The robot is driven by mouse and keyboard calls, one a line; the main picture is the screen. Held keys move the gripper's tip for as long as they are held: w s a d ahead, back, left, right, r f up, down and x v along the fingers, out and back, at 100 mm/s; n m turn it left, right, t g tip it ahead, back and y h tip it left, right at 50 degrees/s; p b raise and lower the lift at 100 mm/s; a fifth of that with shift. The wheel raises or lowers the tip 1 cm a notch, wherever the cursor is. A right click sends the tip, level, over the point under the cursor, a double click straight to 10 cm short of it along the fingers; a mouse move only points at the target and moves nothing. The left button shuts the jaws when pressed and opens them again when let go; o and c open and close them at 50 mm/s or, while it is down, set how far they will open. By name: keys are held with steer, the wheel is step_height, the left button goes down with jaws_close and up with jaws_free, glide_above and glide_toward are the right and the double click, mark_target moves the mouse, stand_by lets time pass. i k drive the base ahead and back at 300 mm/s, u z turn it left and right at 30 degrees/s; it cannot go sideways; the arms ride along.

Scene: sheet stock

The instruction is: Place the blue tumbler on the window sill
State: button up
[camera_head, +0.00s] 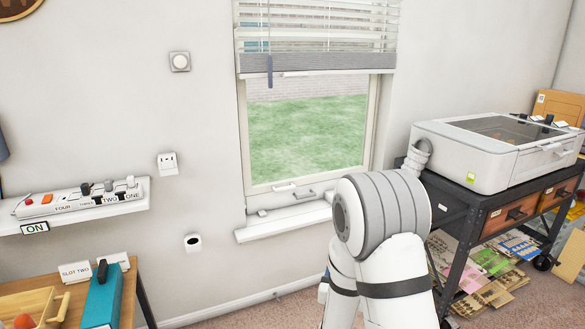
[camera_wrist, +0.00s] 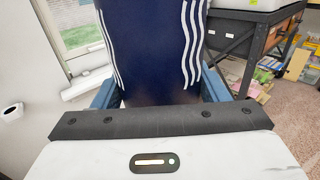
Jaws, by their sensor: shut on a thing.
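The blue tumbler (camera_wrist: 153,50) is dark blue with white wavy lines and fills the upper middle of the wrist view. My gripper (camera_wrist: 160,92) is shut on it, with a blue finger on each side. The tumbler's top is cut off by the frame. The head view shows my white and grey arm, which hides the gripper and the tumbler. The window sill (camera_head: 284,221) is a white ledge under the window in the head view, partly behind my arm. In the wrist view the sill (camera_wrist: 88,84) lies to the left of the tumbler, and they look apart.
A small light object (camera_head: 262,212) is at the sill's left end. A white machine (camera_head: 480,150) stands on a dark cart at right, with papers below. A wall shelf (camera_head: 80,212) with a power strip and a wooden desk (camera_head: 125,285) are at left. Blinds (camera_head: 318,62) cover the window top.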

mark_target(273, 225)
steer(key=u, duration=0.05)
steer(key=i, duration=1.4)
steer(key=u, duration=0.05)
